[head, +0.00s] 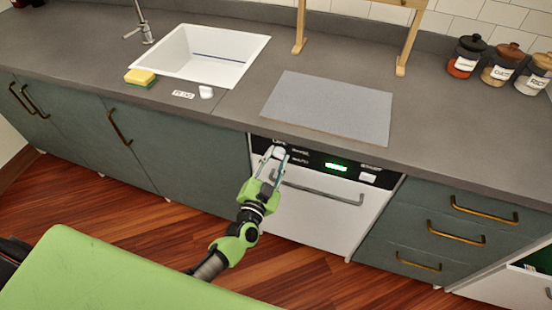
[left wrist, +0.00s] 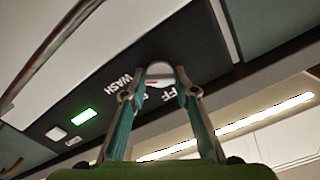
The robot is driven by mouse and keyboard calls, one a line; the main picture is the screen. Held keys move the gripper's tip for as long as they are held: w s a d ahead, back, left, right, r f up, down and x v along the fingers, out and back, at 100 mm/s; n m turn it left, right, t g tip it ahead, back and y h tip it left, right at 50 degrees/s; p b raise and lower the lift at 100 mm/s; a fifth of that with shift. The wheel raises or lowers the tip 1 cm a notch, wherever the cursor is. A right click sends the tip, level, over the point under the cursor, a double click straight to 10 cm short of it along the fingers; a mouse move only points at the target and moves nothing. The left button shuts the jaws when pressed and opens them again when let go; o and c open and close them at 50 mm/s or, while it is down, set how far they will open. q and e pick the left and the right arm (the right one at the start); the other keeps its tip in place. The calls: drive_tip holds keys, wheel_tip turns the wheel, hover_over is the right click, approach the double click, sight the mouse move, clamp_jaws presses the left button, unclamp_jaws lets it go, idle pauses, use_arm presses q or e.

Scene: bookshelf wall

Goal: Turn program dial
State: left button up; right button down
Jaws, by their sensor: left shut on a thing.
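The program dial (head: 278,152) is a white round knob at the left end of the black control panel (head: 310,160) on the white dishwasher (head: 305,215). My left gripper (head: 273,160) reaches up to it with its fingers on either side and is shut on it. In the left wrist view the dial (left wrist: 159,70) sits between the two fingertips (left wrist: 159,88), with a small red mark on it. The printed word "WASH" (left wrist: 125,79) and part of "OFF" show around the dial. My right gripper is in neither view.
A green lit display (head: 336,166) and a white button (head: 367,177) are right of the dial. The grey door handle (head: 320,194) runs just below the panel. The counter edge overhangs above. Drawers (head: 455,235) stand to the right.

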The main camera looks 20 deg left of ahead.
use_arm(q)
drive_tip(key=shift+n, duration=0.3)
drive_tip(key=n+b, duration=0.1)
drive_tip(key=n, duration=1)
drive_tip(key=shift+f, duration=0.1)
drive_tip(key=n+b, duration=0.1)
drive_tip(key=n, duration=0.5)
drive_tip(key=shift+b, duration=0.3)
drive_tip(key=n+b, duration=0.1)
drive_tip(key=n, duration=0.2)
drive_tip(key=shift+n, duration=0.4)
drive_tip(key=shift+n+b, duration=0.35)
drive_tip(key=shift+n, duration=0.75)
